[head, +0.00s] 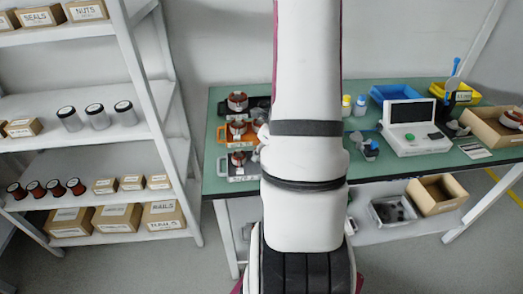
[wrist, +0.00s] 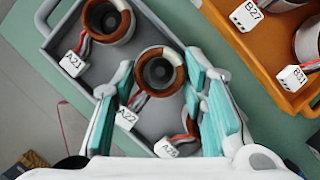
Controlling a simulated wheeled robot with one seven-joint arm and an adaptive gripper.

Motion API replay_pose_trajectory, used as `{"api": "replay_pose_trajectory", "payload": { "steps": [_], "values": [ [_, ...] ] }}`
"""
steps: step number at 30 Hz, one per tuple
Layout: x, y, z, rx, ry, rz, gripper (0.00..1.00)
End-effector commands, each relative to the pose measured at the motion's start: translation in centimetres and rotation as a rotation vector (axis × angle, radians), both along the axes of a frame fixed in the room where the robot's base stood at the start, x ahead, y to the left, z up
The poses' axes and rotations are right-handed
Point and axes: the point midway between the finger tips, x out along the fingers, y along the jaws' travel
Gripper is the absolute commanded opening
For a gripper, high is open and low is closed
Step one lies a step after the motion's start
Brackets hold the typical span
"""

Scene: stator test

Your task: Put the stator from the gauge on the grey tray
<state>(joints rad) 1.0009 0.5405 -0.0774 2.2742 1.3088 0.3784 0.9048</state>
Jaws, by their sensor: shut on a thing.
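In the wrist view, my gripper (wrist: 161,74) has its teal fingers shut on a copper-and-grey stator (wrist: 160,52), one finger on each side. This stator is over or in the grey tray (wrist: 61,79); I cannot tell whether it touches the floor. A tag reading A22 hangs by its left finger. Another stator (wrist: 108,20), tagged A21, lies in the tray's upper left. A third tag (wrist: 167,148) and some copper show near the right finger, mostly hidden. In the head view the grey tray (head: 231,176) is at the table's left front; my arm hides the gripper.
An orange tray (wrist: 248,58) with stators adjoins on the right. In the head view a black tray (head: 258,102) lies behind it. A white device with a dark screen (head: 408,113) and a small blue-grey device (head: 367,149) stand right of my arm. A shelf rack (head: 140,80) stands left.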

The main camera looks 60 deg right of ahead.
Motion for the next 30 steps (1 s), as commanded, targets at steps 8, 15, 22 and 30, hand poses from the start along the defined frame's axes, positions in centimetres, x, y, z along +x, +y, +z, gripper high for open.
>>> {"api": "replay_pose_trajectory", "payload": {
  "steps": [8, 15, 22, 30],
  "values": [
    [0.01, -0.02, 0.04, -0.001, 0.000, 0.000, 0.07],
    [0.06, 0.00, -0.30, 0.000, 0.000, 0.000, 0.07],
    [0.04, 0.02, -0.47, 0.000, -0.001, 0.000, 0.07],
    [0.02, 0.00, -0.44, 0.000, -0.001, 0.000, 0.53]
  ]
}}
